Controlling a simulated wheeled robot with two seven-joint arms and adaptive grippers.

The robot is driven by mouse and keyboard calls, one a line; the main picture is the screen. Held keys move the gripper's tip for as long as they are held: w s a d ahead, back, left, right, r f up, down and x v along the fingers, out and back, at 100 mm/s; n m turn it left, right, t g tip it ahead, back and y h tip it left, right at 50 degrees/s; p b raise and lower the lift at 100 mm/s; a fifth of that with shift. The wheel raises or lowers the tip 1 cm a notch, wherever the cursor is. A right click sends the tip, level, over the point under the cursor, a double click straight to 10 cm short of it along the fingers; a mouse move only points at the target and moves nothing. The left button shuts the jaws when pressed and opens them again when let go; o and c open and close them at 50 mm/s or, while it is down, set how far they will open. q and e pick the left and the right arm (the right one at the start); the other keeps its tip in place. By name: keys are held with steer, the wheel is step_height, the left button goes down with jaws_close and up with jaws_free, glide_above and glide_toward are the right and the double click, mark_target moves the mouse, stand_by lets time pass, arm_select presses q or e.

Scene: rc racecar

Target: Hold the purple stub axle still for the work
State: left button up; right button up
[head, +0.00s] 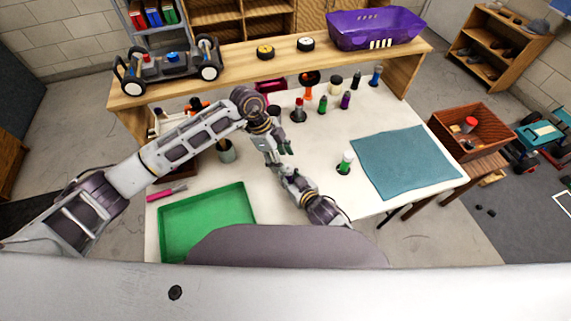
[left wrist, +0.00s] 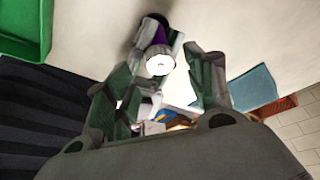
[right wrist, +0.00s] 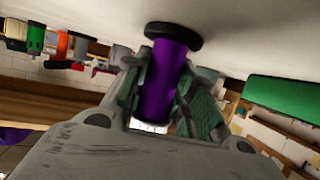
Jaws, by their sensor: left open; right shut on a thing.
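The purple stub axle (right wrist: 165,85) is a purple cylinder on a round black foot, seen in the right wrist view. My right gripper (right wrist: 170,90) is shut on it, with a finger on each side. In the left wrist view the axle (left wrist: 160,38) shows a white round end facing the camera. My left gripper (left wrist: 165,80) is open, its fingers spread to either side of that white end. In the head view my left gripper (head: 279,148) is just above my right gripper (head: 291,172); the held axle is mostly hidden there.
A green tray (head: 207,188) lies at the table's front left, with a pink-handled tool (head: 166,191) behind it. A white-topped green piece (head: 345,162) stands right of the grippers, beside a teal mat (head: 405,165). Several coloured pieces stand further back.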

mark_target(287, 167)
arm_select(q)
steer(key=shift+x, duration=1.75)
steer(key=shift+c, duration=0.4)
steer(key=c, duration=0.9)
